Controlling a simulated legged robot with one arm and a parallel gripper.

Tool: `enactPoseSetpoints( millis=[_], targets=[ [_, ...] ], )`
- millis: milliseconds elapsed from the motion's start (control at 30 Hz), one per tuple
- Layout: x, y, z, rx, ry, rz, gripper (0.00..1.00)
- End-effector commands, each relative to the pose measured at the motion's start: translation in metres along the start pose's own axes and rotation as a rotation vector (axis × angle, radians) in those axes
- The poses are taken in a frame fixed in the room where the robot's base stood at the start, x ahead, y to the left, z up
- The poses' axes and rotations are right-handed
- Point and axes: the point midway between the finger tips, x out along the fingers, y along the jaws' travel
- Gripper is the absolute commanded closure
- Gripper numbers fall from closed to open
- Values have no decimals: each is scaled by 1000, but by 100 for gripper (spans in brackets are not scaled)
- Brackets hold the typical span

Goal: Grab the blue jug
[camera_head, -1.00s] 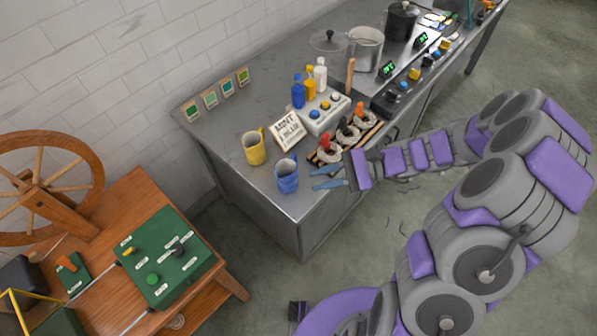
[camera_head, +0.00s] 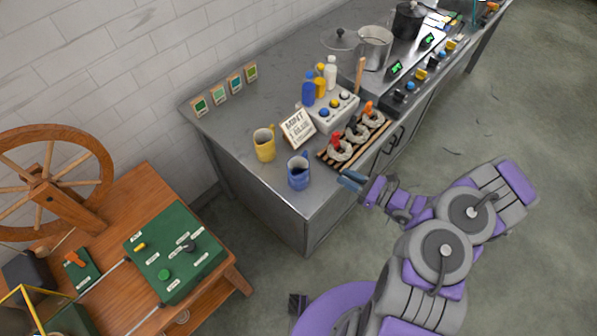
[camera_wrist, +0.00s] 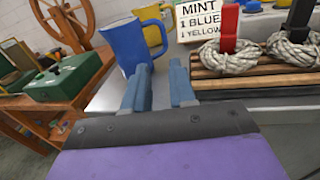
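The blue jug (camera_head: 299,171) stands upright on the near corner of the grey metal counter (camera_head: 240,165). In the wrist view the blue jug (camera_wrist: 128,44) is ahead and to the left, with its handle turned to the right. My gripper (camera_head: 350,182) is at the counter's front edge, to the right of the jug and apart from it. In the wrist view my gripper (camera_wrist: 160,80) shows two blue fingers spread apart with nothing between them.
A yellow jug (camera_head: 264,145) stands just behind the blue one. A sign reading MINT (camera_head: 298,129) is beside it. A wooden rack (camera_head: 354,150) with rope skeins and coloured clips lies to the right. A wooden table with a green panel (camera_head: 176,252) is at lower left.

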Motion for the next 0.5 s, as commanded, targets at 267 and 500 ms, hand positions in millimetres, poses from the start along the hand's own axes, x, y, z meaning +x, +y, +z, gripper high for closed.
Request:
enactPoseSetpoints(
  millis=[267, 500],
  targets=[
    [40, -8, -2, 7, -18, 4, 75],
    [83, -6, 0, 2, -11, 2, 75]
  ],
)
